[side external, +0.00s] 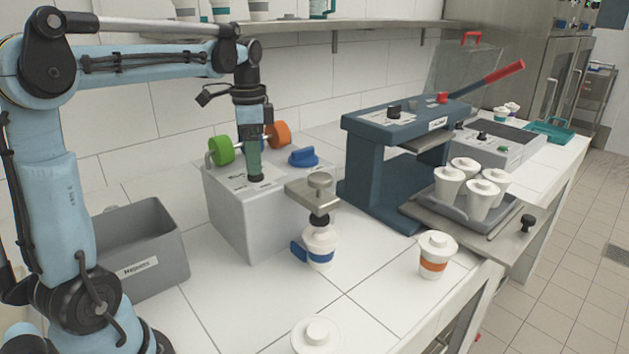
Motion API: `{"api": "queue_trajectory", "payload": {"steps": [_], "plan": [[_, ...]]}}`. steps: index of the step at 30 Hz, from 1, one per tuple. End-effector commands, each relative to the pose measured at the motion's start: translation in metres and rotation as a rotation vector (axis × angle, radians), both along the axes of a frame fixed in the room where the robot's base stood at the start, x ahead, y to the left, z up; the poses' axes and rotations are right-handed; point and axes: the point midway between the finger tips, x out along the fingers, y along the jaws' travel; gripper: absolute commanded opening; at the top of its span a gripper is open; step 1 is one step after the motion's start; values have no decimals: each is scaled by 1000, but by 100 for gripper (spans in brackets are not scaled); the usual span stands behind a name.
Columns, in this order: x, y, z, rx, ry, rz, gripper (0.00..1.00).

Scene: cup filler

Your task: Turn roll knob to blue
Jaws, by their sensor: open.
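A light grey box (243,212) stands on the white counter, with a green roll (221,151) and an orange roll (278,135) on a bar above it. A blue round piece (303,157) lies on its top at the right. My gripper (255,172) points straight down over the box top, left of the blue piece. A small black part at its tips seems to be a knob on the box, but the fingers cover most of it. The gripper is open; I cannot tell whether it touches the knob. Labels beside it are too small to read.
A cup with a blue band (320,257) stands under the box's metal spout. An orange-banded cup (434,264) and a white lidded cup (315,336) stand in front. A dark blue press (372,170) with a red-handled lever is at right. A grey bin (140,245) is at left.

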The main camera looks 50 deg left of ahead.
Motion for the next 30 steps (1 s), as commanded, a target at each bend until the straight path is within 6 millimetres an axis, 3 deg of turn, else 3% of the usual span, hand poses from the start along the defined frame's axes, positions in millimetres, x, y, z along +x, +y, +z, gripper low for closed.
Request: {"api": "queue_trajectory", "payload": {"steps": [6, 16, 27, 30], "plan": [[0, 0, -15, 0, 0, 0, 77], [0, 0, -17, 0, 0, 0, 75], [0, 0, -17, 0, 0, 0, 21], [0, 0, -17, 0, 0, 3, 21]]}}
